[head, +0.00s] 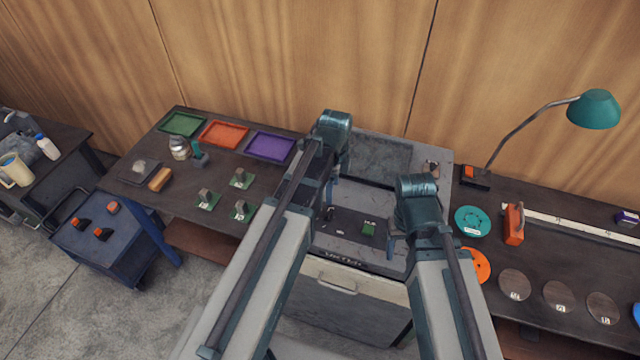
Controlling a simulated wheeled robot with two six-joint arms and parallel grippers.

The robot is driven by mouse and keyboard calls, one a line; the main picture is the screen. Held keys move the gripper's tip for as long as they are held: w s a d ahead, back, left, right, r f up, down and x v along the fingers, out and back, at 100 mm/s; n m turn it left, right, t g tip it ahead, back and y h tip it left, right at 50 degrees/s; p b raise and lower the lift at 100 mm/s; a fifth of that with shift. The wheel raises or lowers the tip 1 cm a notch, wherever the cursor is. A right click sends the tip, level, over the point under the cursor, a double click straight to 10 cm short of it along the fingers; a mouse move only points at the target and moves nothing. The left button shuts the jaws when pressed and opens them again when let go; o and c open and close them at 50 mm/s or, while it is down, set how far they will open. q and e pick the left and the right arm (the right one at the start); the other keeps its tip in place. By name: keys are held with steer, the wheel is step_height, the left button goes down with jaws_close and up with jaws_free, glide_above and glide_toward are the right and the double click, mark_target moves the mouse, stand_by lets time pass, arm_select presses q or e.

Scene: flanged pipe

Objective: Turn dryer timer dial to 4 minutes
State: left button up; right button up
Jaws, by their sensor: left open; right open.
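A grey machine (345,285) with a drawer-like front and a handle stands in the middle, between my arms. My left gripper (329,208) is over the left part of the panel, open and empty. My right gripper (391,246) is at the panel's right side, open and empty. Whether either gripper touches the panel is too small to tell.
The left table (225,178) holds green, orange and purple trays and small green-based parts. The right table (550,250) holds discs, a red-orange tool (514,223) and a teal lamp (594,109). A dark blue cart (110,245) stands lower left. A wooden wall closes the back.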

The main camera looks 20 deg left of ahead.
mark_target(328, 212)
arm_select(q)
steer(key=shift+w+a+r+m, duration=0.4)
steer(key=shift+w+a, duration=0.25)
arm_select(e)
steer(key=shift+w+a+r, duration=0.25)
steer(key=shift+r, duration=0.1)
arm_select(q)
steer(key=shift+f, duration=0.1)
arm_select(e)
steer(key=shift+f, duration=0.1)
arm_select(q)
step_height(328, 212, down, 14)
steer(key=b, duration=1.3)
steer(key=shift+r+b, duration=0.2)
steer(key=shift+b, duration=0.15)
arm_select(e)
step_height(328, 212, down, 14)
steer(key=shift+r, duration=0.25)
arm_select(q)
steer(key=shift+r, duration=0.1)
steer(key=shift+c, duration=0.3)
jaws_close()
